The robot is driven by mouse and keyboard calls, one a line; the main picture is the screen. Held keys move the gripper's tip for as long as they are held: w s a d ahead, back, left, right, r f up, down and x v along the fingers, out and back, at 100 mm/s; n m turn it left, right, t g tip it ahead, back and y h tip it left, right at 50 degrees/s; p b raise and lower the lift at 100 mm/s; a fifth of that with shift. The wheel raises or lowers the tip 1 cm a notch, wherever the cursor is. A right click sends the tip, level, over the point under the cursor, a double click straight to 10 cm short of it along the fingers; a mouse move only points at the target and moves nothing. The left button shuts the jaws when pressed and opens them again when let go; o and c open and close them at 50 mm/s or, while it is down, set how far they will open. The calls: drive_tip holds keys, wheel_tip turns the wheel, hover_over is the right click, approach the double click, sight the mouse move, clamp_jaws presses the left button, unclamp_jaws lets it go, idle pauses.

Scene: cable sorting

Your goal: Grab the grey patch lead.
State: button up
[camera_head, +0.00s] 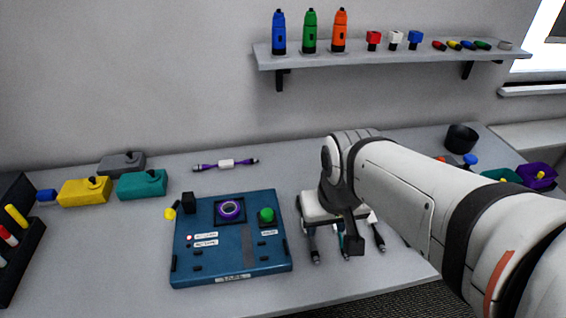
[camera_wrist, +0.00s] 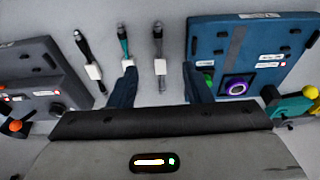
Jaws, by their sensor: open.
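The grey patch lead (camera_wrist: 158,42) lies on the table in the wrist view, with a white tag on it and dark plug ends. It runs lengthwise between the two spread fingers of my gripper (camera_wrist: 158,78), nearer the blue panel than the other leads. A teal lead (camera_wrist: 124,46) with a white tag lies just left of it, close to the left finger. A black lead (camera_wrist: 83,47) with a white tag lies further left, slanted. My gripper is open and holds nothing. In the head view, my arm and gripper hide much of the leads.
A blue panel (camera_wrist: 220,45) stands close right of my gripper in the wrist view; a grey box (camera_wrist: 40,75) is at left. In the head view, a purple lead (camera_head: 226,164) lies near the wall, beside teal (camera_head: 142,184) and yellow (camera_head: 84,192) blocks.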

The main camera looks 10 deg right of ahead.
drive_tip(key=shift+o, duration=0.5)
drive_tip(key=shift+w+f, duration=0.1)
drive_tip(key=shift+w, duration=0.35)
drive_tip(key=w+f+g, duration=0.1)
drive_tip(key=w+f, duration=0.1)
drive_tip(key=w, duration=0.2)
drive_tip(key=w+f, duration=0.3)
drive_tip(key=w, duration=0.1)
drive_tip(key=w+d+f+g, duration=0.1)
drive_tip(key=w+f, duration=0.2)
drive_tip(key=w, duration=0.1)
drive_tip(key=shift+w+f+g+p, duration=0.2)
drive_tip(key=shift+w+g+p, duration=0.1)
drive_tip(key=shift+w, duration=0.05)
drive_tip(key=f, duration=0.8)
drive_tip(key=shift+w+a, duration=0.15)
drive_tip(key=shift+w, duration=0.1)
drive_tip(key=shift+r, duration=0.1)
drive_tip(key=c, duration=1.1)
